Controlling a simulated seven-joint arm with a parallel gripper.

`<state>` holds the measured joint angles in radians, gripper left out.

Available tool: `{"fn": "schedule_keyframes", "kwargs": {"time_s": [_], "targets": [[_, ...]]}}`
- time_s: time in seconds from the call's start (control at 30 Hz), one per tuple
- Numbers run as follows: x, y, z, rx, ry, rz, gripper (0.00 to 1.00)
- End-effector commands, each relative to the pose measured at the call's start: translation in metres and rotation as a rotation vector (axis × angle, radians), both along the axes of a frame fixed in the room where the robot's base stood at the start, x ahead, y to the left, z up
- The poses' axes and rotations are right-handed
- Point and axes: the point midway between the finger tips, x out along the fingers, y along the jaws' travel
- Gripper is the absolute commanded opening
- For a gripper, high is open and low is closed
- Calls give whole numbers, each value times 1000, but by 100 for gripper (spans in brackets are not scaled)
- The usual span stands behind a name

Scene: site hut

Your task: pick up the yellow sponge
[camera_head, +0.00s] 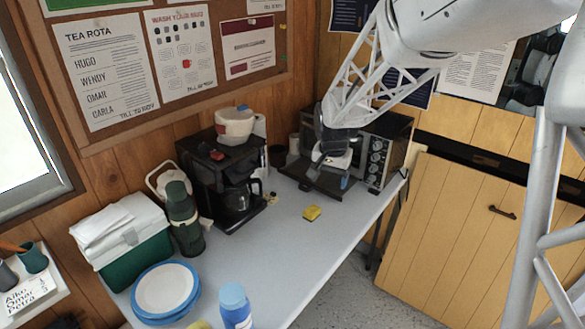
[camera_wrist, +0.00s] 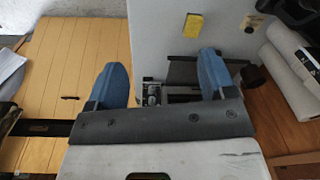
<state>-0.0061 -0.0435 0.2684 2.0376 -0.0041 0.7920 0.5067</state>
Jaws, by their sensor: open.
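The yellow sponge (camera_head: 312,212) lies on the grey counter (camera_head: 290,245), in front of the toaster oven's lowered door. In the wrist view the sponge (camera_wrist: 193,25) is near the top, beyond my blue fingertips and apart from them. My gripper (camera_head: 338,178) is above the lowered door, behind and to the right of the sponge in the head view. In the wrist view my gripper (camera_wrist: 163,75) has its two fingers wide apart, with nothing held between them.
The toaster oven (camera_head: 398,150) stands at the counter's far end, its door (camera_head: 318,182) lowered. A black coffee maker (camera_head: 215,165) and a dark green flask (camera_head: 184,220) stand left. Plates (camera_head: 165,290) and a blue-capped bottle (camera_head: 234,300) are at the front. The counter around the sponge is mostly clear.

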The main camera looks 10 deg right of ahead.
Motion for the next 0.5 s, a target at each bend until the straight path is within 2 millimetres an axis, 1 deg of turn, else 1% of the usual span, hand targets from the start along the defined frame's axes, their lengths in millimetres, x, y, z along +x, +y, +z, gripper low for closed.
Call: {"fn": "schedule_keyframes", "kwargs": {"time_s": [0.03,0.1,0.17,0.37,0.5], "targets": [[11,1,-11,2,9,-14,77],[26,1,-23,3,15,-38,77],[39,2,-34,5,20,-56,77],[79,3,-74,10,40,-122,77],[104,5,-106,12,55,-168,77]]}}
